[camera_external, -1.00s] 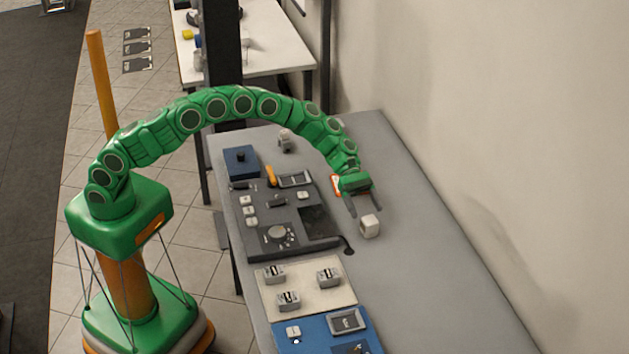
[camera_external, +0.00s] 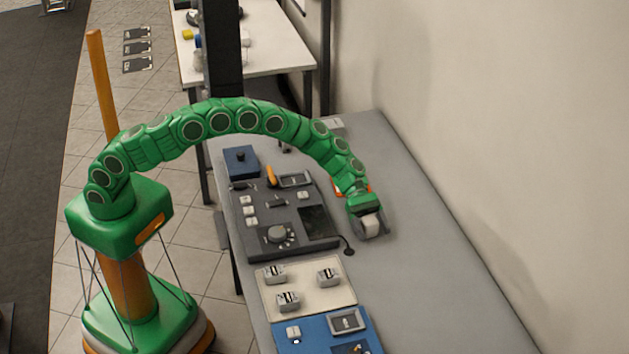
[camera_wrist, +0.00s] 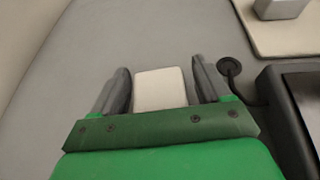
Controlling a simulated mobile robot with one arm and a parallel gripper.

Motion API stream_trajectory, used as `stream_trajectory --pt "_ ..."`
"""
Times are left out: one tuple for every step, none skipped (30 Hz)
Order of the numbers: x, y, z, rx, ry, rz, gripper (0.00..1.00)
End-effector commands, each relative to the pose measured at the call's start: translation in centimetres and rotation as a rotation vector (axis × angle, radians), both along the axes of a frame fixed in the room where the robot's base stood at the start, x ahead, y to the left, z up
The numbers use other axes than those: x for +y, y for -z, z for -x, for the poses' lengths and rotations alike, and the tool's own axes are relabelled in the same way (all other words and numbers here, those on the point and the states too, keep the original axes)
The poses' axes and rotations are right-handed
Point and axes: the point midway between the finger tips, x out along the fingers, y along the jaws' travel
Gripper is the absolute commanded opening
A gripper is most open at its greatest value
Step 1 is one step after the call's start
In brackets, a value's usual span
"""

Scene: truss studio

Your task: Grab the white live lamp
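The white lamp (camera_external: 371,225) is a small white block with rounded edges on the grey table, right of the dark console. In the wrist view the lamp (camera_wrist: 160,88) sits between the two grey fingers of my gripper (camera_wrist: 160,85). A gap shows at its right side and a narrow one at its left, so the fingers are open around it, not closed on it. In the external view my gripper (camera_external: 369,228) is low over the table with its fingers on either side of the lamp. The lamp's near lower part is hidden by the gripper body.
A dark control console (camera_external: 290,237) with knobs stands left of the gripper, its cable ending in a round black piece (camera_wrist: 229,66). A beige board (camera_external: 305,307) with grey blocks and a blue board (camera_external: 310,345) lie in front. The table (camera_external: 440,290) is clear to the right.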

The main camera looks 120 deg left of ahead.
Motion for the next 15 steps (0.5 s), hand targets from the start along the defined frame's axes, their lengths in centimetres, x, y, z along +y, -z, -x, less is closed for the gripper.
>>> stream_trajectory --pt "0.01 0.00 0.01 0.000 0.000 0.000 0.70" --pt "0.01 0.00 0.01 0.000 0.000 0.000 0.66" --pt "0.00 0.00 0.01 0.000 0.000 0.000 0.60" --pt "0.00 0.01 0.02 0.000 0.000 0.000 0.55" --pt "0.00 0.01 0.02 0.000 0.000 0.000 0.51" --pt "0.00 0.01 0.02 0.000 0.000 0.000 0.44" --pt "0.00 -0.01 0.02 0.000 0.000 0.000 0.40" --pt "0.00 -0.01 0.02 0.000 0.000 0.000 0.35" --pt "0.00 -0.01 0.02 0.000 0.000 0.000 0.29" --pt "0.00 -0.01 0.02 0.000 0.000 0.000 0.24" --pt "0.00 -0.01 0.02 0.000 0.000 0.000 0.20" --pt "0.00 -0.01 0.02 0.000 0.000 0.000 0.20" --pt "0.00 -0.01 0.02 0.000 0.000 0.000 0.20" --pt "0.00 -0.01 0.02 0.000 0.000 0.000 0.20" --pt "0.00 -0.01 0.02 0.000 0.000 0.000 0.20"
